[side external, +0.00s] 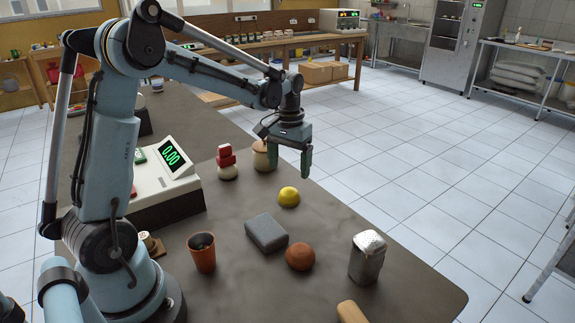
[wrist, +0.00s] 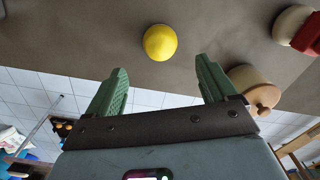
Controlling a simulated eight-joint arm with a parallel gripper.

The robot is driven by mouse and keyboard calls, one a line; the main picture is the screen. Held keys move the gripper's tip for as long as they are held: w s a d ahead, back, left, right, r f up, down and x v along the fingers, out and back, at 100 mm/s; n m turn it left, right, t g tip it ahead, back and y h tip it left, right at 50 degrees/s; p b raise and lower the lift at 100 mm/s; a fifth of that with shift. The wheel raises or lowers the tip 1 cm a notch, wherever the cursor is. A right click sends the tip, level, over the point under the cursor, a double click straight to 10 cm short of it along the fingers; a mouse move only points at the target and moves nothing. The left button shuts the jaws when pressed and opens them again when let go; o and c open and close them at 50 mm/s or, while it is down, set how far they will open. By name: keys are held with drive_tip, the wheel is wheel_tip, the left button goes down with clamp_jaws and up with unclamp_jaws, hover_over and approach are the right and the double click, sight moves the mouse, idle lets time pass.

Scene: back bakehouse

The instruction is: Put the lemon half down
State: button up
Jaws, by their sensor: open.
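The yellow lemon half (side external: 289,196) rests on the grey-brown worktop, dome side up. It also shows in the wrist view (wrist: 160,42), beyond the fingertips and roughly between their lines. My gripper (side external: 306,162) is open and empty, with green fingers pointing down, above and behind the lemon half in the side external view. In the wrist view its two fingers (wrist: 158,75) are spread wide with nothing between them. The gripper does not touch the lemon half. The underside of the lemon half is hidden.
A lidded jar (side external: 262,158) and a red-topped white item (side external: 227,165) stand close behind the lemon half. A grey block (side external: 266,232), a brown round thing (side external: 300,257), a terracotta cup (side external: 202,253) and a metal canister (side external: 367,258) stand nearer. A scale (side external: 160,180) is left.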

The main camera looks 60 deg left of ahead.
drive_tip(key=s+d+r+m+t, duration=0.2)
drive_tip(key=s+d+r+t, duration=0.1)
drive_tip(key=s+d+r, duration=0.3)
drive_tip(key=s+d+m+t, duration=0.2)
drive_tip(key=s+d+t, duration=0.2)
drive_tip(key=s+d, duration=0.2)
drive_tip(key=shift+d+f+m, duration=0.3)
drive_tip(key=shift+d+f, duration=0.1)
drive_tip(key=shift+d, duration=0.1)
idle(1.2)
